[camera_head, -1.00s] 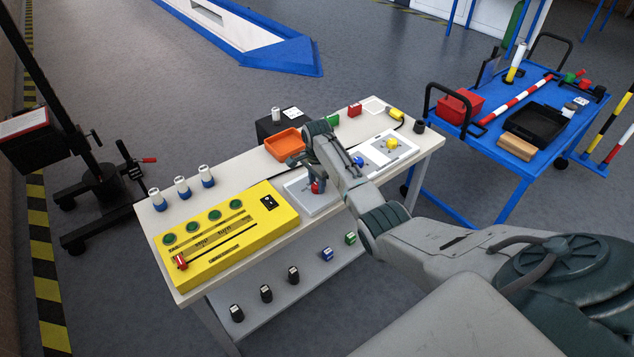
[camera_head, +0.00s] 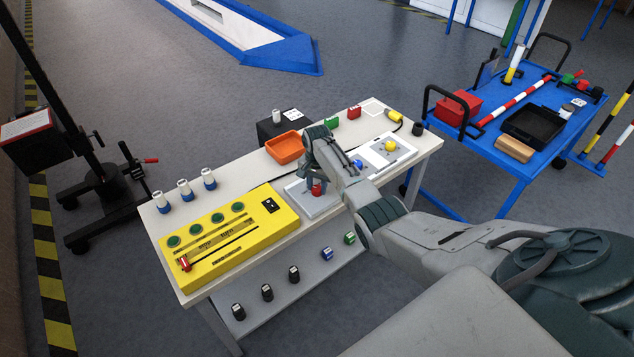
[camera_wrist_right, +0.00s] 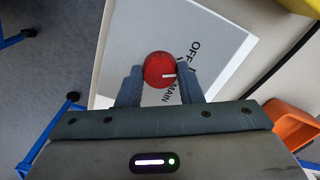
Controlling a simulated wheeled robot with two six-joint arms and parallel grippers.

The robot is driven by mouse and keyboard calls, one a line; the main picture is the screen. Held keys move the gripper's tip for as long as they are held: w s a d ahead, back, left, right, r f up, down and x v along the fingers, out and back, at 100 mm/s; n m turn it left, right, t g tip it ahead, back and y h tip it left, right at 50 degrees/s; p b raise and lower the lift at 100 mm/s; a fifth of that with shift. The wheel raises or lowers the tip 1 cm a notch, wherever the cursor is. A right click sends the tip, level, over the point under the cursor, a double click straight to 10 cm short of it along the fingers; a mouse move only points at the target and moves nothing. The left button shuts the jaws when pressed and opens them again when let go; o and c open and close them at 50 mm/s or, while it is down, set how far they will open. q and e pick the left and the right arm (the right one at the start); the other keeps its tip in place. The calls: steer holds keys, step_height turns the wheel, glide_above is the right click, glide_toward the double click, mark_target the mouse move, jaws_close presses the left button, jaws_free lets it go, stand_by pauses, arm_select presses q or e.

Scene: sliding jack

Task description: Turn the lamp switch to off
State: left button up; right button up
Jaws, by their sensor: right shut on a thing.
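A red round knob (camera_head: 317,189) sits on a white-and-grey panel (camera_head: 301,203) on the workbench. My right gripper (camera_wrist_right: 160,82) is shut on the red knob, a finger on each side. A second white panel (camera_head: 377,163) to the right holds a blue knob (camera_head: 357,164) and a yellow knob (camera_head: 391,145). No lettering reading "lamp" is legible. My left gripper is out of view.
A yellow box (camera_head: 215,263) with green buttons and a red slider handle stands on the left of the bench (camera_head: 158,225). An orange tray (camera_head: 285,147) lies behind the red knob. A blue cart (camera_head: 548,150) stands at the right.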

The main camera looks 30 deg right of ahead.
mark_target(317, 188)
steer(key=shift+n+p, duration=0.45)
steer(key=shift+n, duration=1.15)
steer(key=o, duration=1)
steer(key=shift+r, duration=0.1)
step_height(317, 188, up, 11)
steer(key=shift+f+b, duration=0.15)
steer(key=shift+b, duration=0.35)
steer(key=shift+f, duration=0.1)
